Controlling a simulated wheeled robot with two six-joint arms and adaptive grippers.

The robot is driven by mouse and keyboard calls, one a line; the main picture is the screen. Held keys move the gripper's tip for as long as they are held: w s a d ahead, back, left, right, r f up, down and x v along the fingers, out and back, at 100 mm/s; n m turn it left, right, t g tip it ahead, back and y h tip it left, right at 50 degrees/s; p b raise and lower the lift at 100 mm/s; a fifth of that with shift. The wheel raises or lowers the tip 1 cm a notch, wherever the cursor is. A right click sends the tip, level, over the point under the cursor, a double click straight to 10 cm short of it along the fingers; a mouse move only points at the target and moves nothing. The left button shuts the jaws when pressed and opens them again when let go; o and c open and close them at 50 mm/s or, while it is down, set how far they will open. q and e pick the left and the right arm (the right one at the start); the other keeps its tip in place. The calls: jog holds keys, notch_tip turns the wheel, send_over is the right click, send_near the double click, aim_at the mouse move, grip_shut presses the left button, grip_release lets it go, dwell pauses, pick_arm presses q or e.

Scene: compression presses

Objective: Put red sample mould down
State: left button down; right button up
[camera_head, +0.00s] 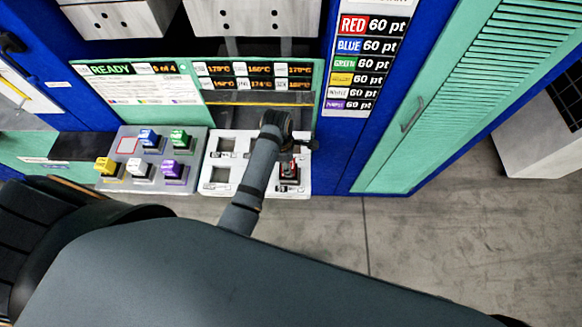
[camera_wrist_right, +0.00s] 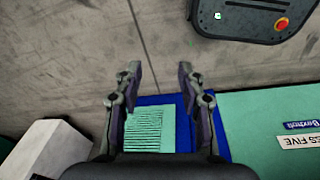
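The red sample mould (camera_head: 289,172) shows small in the head view, at the right part of a white slotted tray (camera_head: 207,187). My left arm reaches over this tray, and its gripper (camera_head: 296,147) is close to the mould. The fingers are small and dark there, so I cannot tell whether they hold it or whether it is fully seated. My right gripper (camera_wrist_right: 158,72) is open and empty in the right wrist view, above bare floor and away from the trays. It is not visible in the head view.
A grey tray (camera_head: 200,150) on the left holds blue (camera_head: 149,138), green (camera_head: 180,138), yellow (camera_head: 105,166), white (camera_head: 140,168) and purple (camera_head: 174,170) moulds, with a vacant red-outlined spot. A READY display panel (camera_head: 140,82) stands behind. A green cabinet (camera_head: 440,100) is right.

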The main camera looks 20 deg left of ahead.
pick_arm(q)
jog(key=shift+w+d+f, duration=0.25)
jog(key=shift+w+f, duration=0.1)
notch_tip(320, 180, down, 4)
jog(key=shift+w+r, duration=0.15)
jog(key=shift+r, duration=0.1)
pick_arm(e)
jog(key=shift+s+a, duration=0.2)
jog(key=shift+s, duration=0.45)
jog(key=shift+f, duration=0.1)
pick_arm(q)
jog(key=c, duration=0.7)
grip_release()
jog(key=shift+f, duration=0.15)
jog(key=shift+c, duration=0.2)
